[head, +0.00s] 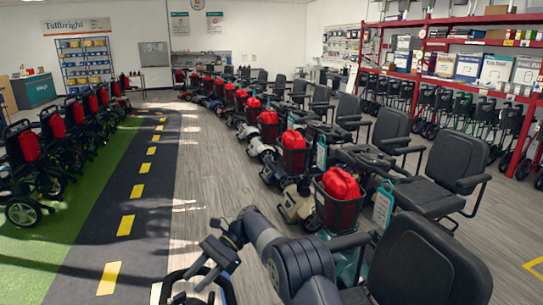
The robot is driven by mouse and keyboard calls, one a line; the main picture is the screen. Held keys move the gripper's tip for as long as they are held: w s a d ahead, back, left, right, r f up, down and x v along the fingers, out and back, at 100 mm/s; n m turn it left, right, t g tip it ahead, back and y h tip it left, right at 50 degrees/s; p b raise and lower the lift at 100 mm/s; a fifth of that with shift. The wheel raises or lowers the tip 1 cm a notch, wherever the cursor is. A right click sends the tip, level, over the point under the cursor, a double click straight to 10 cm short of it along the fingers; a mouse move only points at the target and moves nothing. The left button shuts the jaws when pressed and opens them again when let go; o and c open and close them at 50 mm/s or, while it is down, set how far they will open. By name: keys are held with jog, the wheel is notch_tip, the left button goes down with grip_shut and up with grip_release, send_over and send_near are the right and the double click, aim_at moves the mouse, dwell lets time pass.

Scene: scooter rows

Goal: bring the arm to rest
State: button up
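My arm (290,262) rises from the bottom edge, right of centre, as thick dark grey-blue links. It bends toward the left and narrows to a black end. My gripper (222,238) appears at that end, small and dark, over the grey floor beside the black lane. Its fingers cannot be made out clearly, and nothing is plainly held in it. Black and white parts with a looped rim lie just below it at the bottom edge; I cannot tell whether they touch the gripper.
A long row of scooters with black seats (426,262) and baskets holding red items (341,184) stands close on the right. Wheelchairs with red backs (27,143) line the left. A black lane (119,200) with yellow dashes and the wood-look floor (204,155) are clear. Red shelving (466,86) stands behind.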

aim_at(184, 292)
jog(key=x, duration=0.6)
jog(key=shift+s+a+f, duration=0.1)
jog(key=shift+s+a, duration=0.05)
